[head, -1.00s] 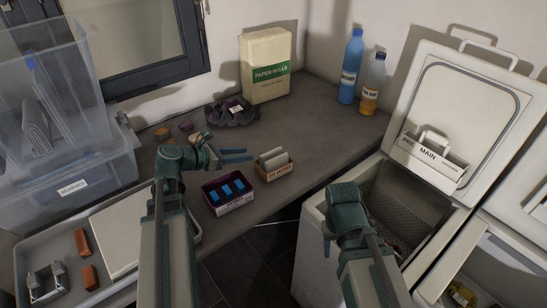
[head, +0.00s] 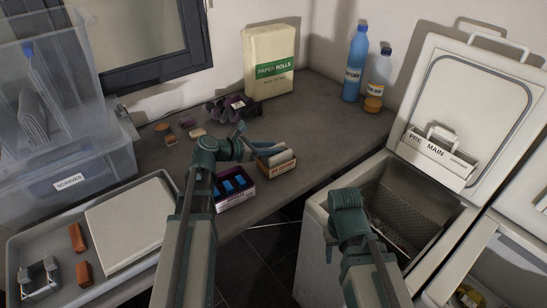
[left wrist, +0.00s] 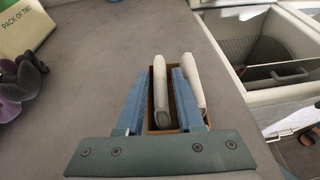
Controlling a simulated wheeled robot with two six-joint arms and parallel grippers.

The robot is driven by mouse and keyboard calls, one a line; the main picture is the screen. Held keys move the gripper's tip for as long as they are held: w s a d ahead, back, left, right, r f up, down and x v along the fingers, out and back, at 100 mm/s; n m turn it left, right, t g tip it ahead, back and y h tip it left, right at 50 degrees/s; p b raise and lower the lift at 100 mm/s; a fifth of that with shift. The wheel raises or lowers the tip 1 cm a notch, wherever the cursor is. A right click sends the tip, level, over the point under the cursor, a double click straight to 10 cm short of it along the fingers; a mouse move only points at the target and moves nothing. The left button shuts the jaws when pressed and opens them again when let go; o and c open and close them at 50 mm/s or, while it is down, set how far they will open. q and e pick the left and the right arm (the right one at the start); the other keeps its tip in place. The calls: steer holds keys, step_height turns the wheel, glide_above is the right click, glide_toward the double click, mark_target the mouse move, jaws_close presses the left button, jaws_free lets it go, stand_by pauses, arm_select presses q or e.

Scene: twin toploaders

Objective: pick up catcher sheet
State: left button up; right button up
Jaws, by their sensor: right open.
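Pale catcher sheets (head: 273,158) stand upright in a small brown box (head: 281,166) with an orange label on the counter. The left wrist view shows one sheet (left wrist: 160,88) between my left fingers and another (left wrist: 194,82) by the right finger. My left gripper (head: 256,141) is open, its blue fingers reaching over the box; they also show in the left wrist view (left wrist: 158,74). I cannot tell whether they touch a sheet. My right gripper (head: 340,243) hangs near the open toploader, with its fingers mostly hidden and no held thing visible.
A purple box with blue items (head: 234,187) stands close left of the sheet box. A dark purple bundle (head: 232,108), paper rolls pack (head: 269,65) and two bottles (head: 356,62) stand behind. The open toploader (head: 405,207) is at right.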

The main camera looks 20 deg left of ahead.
mark_target(278, 145)
arm_select(q)
steer(key=x, duration=0.3)
steer(key=shift+f+b, duration=0.15)
steer(key=shift+b, duration=0.25)
jaws_close()
step_height(278, 145, up, 10)
steer(key=p, duration=1)
